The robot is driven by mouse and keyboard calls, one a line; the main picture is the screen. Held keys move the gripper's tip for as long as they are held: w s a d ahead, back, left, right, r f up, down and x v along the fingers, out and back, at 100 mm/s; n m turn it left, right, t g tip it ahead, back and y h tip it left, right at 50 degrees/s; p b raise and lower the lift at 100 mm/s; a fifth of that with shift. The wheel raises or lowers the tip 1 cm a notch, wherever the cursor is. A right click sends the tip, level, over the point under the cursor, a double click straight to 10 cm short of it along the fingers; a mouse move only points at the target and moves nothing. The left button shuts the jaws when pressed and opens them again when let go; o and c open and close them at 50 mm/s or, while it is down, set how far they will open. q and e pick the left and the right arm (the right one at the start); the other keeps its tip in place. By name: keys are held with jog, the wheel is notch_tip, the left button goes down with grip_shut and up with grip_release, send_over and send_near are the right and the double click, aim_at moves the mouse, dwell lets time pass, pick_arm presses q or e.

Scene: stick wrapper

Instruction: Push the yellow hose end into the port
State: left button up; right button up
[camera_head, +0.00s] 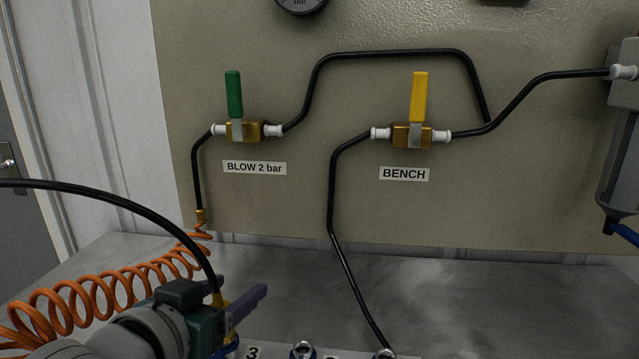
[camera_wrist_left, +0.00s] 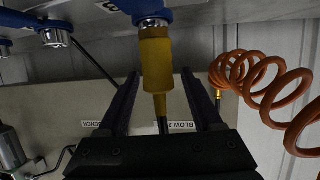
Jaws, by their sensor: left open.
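The yellow hose end (camera_wrist_left: 156,62) is upright in line with a metal-collared blue port (camera_wrist_left: 152,14) in the left wrist view. Its wide end meets the collar; I cannot tell how deep it sits. A black hose leaves its narrow end. In the head view the hose end (camera_head: 219,299) shows only partly behind my gripper. My left gripper (camera_wrist_left: 160,80) is open, its two purple fingers on either side of the hose end with visible gaps. It also shows in the head view (camera_head: 240,302) at the lower left. My right gripper is not in view.
More ports (camera_head: 302,350) stand along the front edge, beside a "3" label (camera_head: 253,352). An orange coiled hose (camera_head: 110,285) hangs left of my gripper. The panel behind has a green-handled valve (camera_head: 233,95) and a yellow-handled valve (camera_head: 419,98). The grey bench surface (camera_head: 480,300) at right is clear.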

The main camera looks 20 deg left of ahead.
pick_arm(q)
notch_tip(320, 180, up, 18)
jog(key=p, duration=0.4)
jog(key=shift+f, duration=0.2)
jog(key=s+d+f+m+g+h+p, duration=0.1)
jog(key=s+d+f+g, duration=0.15)
jog(key=s, duration=0.55)
jog(key=s+d+f+m+g+p, duration=0.15)
jog(key=s+f+g, duration=0.25)
jog(key=s, duration=0.4)
jog(key=s+d+f+m+g+h+p, duration=0.1)
jog(key=s+d+f+g+p, duration=0.2)
jog(key=s, duration=0.5)
notch_tip(320, 180, up, 37)
jog(key=p, duration=3.6)
jog(key=shift+w+a+g, duration=0.25)
jog(key=shift+a+g, duration=0.05)
jog(key=shift+g, duration=0.15)
